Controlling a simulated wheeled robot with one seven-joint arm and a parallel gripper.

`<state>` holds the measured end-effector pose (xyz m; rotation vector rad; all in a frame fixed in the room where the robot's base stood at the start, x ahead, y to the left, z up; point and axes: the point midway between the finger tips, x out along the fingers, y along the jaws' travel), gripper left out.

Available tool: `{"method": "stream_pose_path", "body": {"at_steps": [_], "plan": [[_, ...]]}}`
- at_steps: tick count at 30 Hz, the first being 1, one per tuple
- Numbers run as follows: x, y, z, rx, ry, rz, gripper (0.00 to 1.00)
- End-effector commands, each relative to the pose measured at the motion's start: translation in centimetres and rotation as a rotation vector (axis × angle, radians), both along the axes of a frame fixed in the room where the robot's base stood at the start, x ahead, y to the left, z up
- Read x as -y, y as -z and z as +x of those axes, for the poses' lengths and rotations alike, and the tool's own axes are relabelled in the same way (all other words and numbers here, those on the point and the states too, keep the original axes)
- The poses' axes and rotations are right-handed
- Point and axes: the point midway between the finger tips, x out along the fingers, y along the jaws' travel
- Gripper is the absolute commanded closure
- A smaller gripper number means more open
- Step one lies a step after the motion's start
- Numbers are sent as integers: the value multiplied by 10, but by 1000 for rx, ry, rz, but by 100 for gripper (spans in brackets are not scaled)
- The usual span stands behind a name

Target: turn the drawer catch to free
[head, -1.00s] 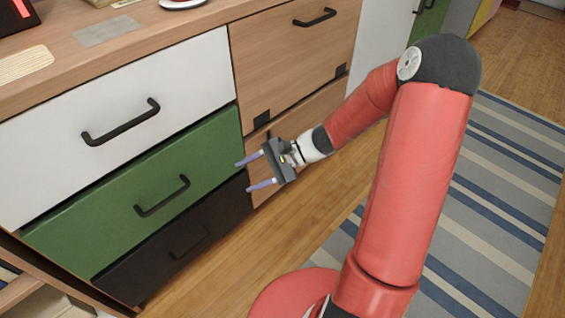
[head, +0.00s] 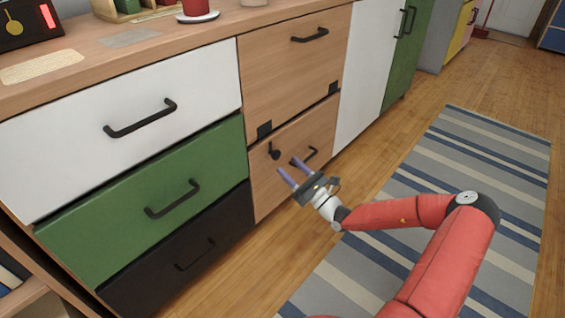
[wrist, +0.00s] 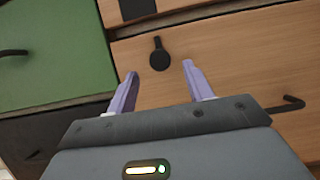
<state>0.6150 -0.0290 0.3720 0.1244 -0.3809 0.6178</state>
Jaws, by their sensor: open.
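The drawer catch (head: 274,151) is a small black knob with a short lever, on the upper left of the lower wooden drawer front (head: 264,190). In the wrist view the catch (wrist: 159,55) shows a round disc with its short lever pointing up. My gripper (head: 288,170) is open and empty, its two purple fingers pointing at the drawer front. In the wrist view my gripper (wrist: 160,72) has the catch between and beyond its fingertips, apart from them. The drawer's black handle (head: 303,158) is right of the catch, partly behind a finger.
A green drawer (head: 150,205) and a dark drawer (head: 185,265) are to the left, below a white drawer (head: 120,125). A wooden front (head: 290,75) with black corner pieces is above the catch.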

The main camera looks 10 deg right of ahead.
Motion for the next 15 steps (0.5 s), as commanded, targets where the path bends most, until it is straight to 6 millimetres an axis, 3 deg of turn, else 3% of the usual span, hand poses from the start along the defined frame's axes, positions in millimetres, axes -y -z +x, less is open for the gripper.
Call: {"method": "stream_pose_path", "body": {"at_steps": [6,15], "plan": [[-19,-12,24,1,-3,-2,49],[-25,-17,34,0,-2,-2,49]]}}
